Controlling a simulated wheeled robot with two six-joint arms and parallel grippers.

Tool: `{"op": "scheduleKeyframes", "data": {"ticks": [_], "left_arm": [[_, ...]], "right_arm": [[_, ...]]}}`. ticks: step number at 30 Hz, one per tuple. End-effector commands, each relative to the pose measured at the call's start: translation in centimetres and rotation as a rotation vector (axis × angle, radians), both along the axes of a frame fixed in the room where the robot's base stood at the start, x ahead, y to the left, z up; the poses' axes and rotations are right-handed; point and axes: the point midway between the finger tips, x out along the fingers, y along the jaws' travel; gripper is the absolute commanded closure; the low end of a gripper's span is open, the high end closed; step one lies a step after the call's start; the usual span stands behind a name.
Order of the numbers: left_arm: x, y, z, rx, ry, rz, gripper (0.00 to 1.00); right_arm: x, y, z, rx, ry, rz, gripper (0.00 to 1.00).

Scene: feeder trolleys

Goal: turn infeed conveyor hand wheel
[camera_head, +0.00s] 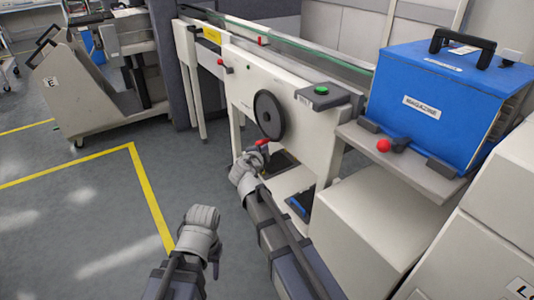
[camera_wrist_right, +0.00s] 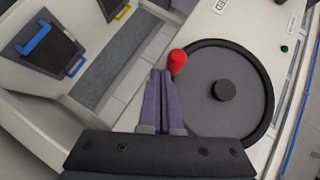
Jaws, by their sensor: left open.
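The hand wheel (camera_head: 269,116) is a dark disc on the side panel of the white infeed conveyor (camera_head: 300,129). In the right wrist view the wheel (camera_wrist_right: 232,112) shows a black rim, grey face and dark hub. A red knob (camera_wrist_right: 178,62) sits at its rim; it also shows low on the wheel in the head view (camera_head: 262,142). My right gripper (camera_wrist_right: 163,72) has its fingers together, tips beside the knob, seemingly touching it; the knob is not clearly between them. My left gripper (camera_head: 216,268) is open, low over the floor, away from the wheel.
A blue magazine box (camera_head: 427,100) stands on a grey shelf with a red-knobbed lever (camera_head: 384,145) at right. A green button (camera_head: 321,90) is on the conveyor. A grey trolley (camera_head: 75,90) stands at left. The yellow-lined floor between is clear.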

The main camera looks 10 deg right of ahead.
Motion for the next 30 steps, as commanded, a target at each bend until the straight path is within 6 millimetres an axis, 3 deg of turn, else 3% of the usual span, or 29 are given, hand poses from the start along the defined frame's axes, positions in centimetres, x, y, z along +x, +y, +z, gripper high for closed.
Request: {"op": "scheduleKeyframes", "data": {"ticks": [12, 30], "left_arm": [[0.0, 0.0, -1.0, -0.001, 0.0, -0.002, 0.5], [0.0, 0.0, -1.1, -0.001, 0.0, -0.002, 0.5]], "right_arm": [[1.6, 0.6, -1.0, 0.0, 0.001, 0.001, 1.0], [1.8, 0.7, -1.1, 0.0, 0.001, 0.001, 1.0]]}}
